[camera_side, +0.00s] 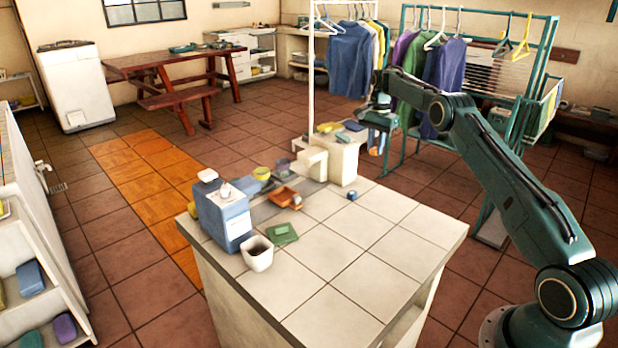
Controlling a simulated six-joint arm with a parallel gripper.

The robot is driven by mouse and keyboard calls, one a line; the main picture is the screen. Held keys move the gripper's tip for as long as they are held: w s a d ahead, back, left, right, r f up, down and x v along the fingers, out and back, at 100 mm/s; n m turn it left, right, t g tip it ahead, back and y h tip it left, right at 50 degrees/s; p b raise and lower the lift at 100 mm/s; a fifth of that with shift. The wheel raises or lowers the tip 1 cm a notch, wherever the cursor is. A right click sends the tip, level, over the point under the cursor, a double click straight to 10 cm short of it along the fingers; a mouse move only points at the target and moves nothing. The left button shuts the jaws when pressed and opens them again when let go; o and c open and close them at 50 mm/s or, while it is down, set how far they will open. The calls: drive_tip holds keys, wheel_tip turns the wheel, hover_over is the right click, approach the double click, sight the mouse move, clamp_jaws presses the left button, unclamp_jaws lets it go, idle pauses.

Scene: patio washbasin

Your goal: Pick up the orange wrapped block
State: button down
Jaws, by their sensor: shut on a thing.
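My gripper (377,128) is at the upper middle of the side view, pointing down, beyond the back edge of the tiled counter. It is shut on a small orange thing with blue-grey parts (375,150), which looks like the orange wrapped block. The block hangs below the fingers, clear of the counter top, just right of the white pedestal. It is small, and the fingers partly hide it, so its exact shape and the grip on it are hard to make out.
A clothes rack (545,60) is close behind my gripper. The counter's front is clear.

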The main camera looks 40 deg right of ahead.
sight(375, 148)
drive_tip(key=shift+r, duration=2.95)
